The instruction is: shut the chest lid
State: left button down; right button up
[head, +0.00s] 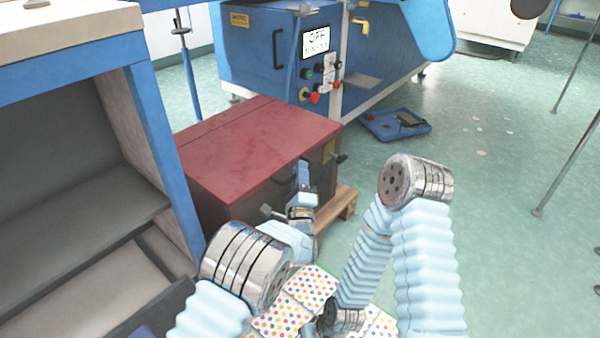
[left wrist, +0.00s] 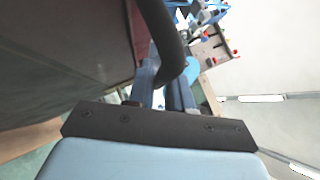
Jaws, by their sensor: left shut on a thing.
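The chest (head: 228,204) is a dark box with a dark red lid (head: 255,143). The lid lies flat across the top, and I see no clear gap under it. A dark handle (head: 283,179) is on the chest's front side. My left gripper (head: 303,176) is at this front side, shut on the handle. In the left wrist view the curved black handle (left wrist: 160,30) runs down between the fingers of the left gripper (left wrist: 165,82). The chest's dark red face (left wrist: 70,50) fills the left of that view. My right arm shows at the lower right, but its gripper does not show.
A shelf cabinet with blue edges (head: 162,150) stands close at the chest's left. A blue machine (head: 255,50) with a control panel stands behind. A blue tray (head: 396,124) lies on the floor at right. A wooden pallet (head: 345,203) shows under the chest. Floor at right is mostly free.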

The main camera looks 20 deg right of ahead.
pick_arm(q)
jog(key=c, duration=1.1)
grip_release()
jog(key=shift+w+a+f, duration=0.25)
jog(key=shift+f, duration=0.15)
jog(key=shift+c, duration=0.2)
jog(key=shift+r, duration=0.1)
jog(key=shift+s+d, duration=0.1)
jog(key=p+v, duration=0.1)
jog(key=v, duration=1.2)
jog(key=shift+s, duration=0.4)
